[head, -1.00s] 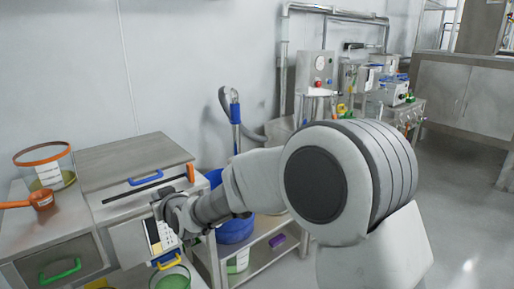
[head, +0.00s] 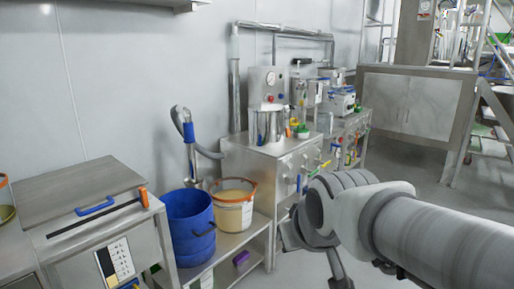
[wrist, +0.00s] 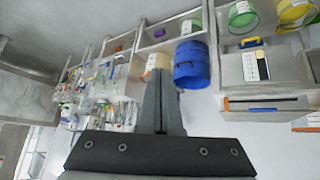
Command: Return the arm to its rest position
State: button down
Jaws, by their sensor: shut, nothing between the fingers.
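My gripper (wrist: 161,80) is shut and empty in the wrist view, its two dark fingers together in mid-air. The view there is turned over, with the bench and shelves along the top. In the head view my arm reaches in from the lower right, bent, in front of the steel bench. The gripper's fingertips cannot be made out there.
A blue tub (head: 189,226) and a cream bucket (head: 235,204) stand on a low steel shelf. A lidded steel cabinet (head: 82,199) is at left. A bench with instruments (head: 277,150) stands behind my arm. Floor (head: 420,175) is clear at right.

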jog(key=s+d+f+m+g+h, duration=0.1)
jog(key=s+d+f+m+g, duration=0.15)
jog(key=s+d, duration=0.75)
notch_tip(320, 180, up, 22)
jog(key=s+a+p, duration=0.2)
jog(key=p, duration=2)
jog(key=shift+a+r, duration=0.15)
jog(key=shift+r, duration=0.1)
jog(key=shift+m+t, duration=0.25)
